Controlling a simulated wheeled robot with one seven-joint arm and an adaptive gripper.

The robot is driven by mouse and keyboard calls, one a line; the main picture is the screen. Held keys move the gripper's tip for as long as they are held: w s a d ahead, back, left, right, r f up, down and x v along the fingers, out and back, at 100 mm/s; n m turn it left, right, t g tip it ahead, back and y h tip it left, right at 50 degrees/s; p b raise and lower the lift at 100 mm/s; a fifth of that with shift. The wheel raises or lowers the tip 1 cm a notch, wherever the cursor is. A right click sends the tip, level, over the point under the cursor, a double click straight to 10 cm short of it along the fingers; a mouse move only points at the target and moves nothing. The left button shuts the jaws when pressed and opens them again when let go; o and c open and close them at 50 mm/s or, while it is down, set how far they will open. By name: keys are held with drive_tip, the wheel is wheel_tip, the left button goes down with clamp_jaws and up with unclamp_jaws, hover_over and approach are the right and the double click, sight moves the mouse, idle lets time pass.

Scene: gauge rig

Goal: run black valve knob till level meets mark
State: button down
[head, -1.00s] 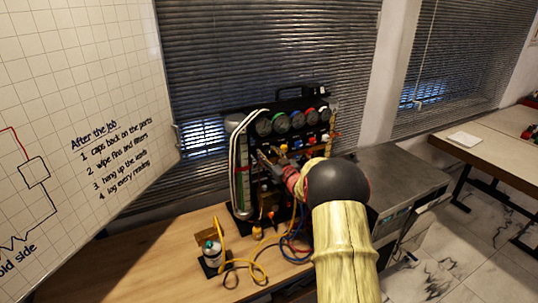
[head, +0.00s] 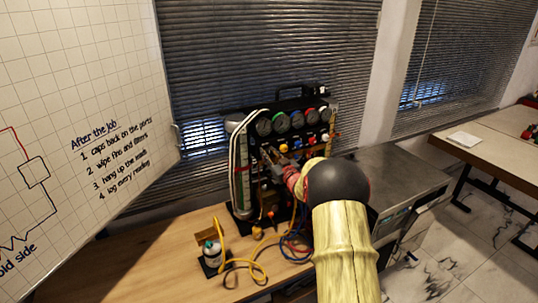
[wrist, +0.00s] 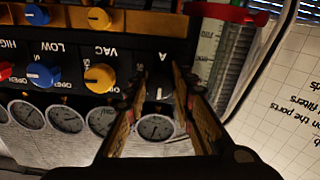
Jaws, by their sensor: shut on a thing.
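My gripper (wrist: 164,82) faces the panel of the gauge rig (head: 290,150), with a finger on each side of the black valve knob (wrist: 158,88). The jaws are shut on this knob, and its white pointer line shows between them. In the head view my gripper (head: 270,156) reaches the rig's left part, and the arm hides some of the panel. The clear level tube (wrist: 207,50) with scale lines stands beside the knob in the wrist view, with a red piece (wrist: 228,12) across it. I cannot tell the liquid level or its distance from a mark.
Yellow knobs (wrist: 99,78) and blue knobs (wrist: 43,75) sit near my fingers. A row of dial gauges (wrist: 66,117) lines the panel.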

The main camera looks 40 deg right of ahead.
drive_tip(key=m+p, duration=0.1)
drive_tip(key=m, duration=0.4)
drive_tip(key=m+p, duration=0.1)
drive_tip(key=m, duration=0.3)
drive_tip(key=shift+r, duration=0.1)
drive_tip(key=m+p, duration=0.2)
drive_tip(key=m, duration=0.2)
drive_tip(key=shift+m, duration=0.4)
drive_tip(key=shift+m+p, duration=0.7)
drive_tip(key=shift+m, duration=1.3)
drive_tip(key=c, duration=1.5)
unclamp_jaws()
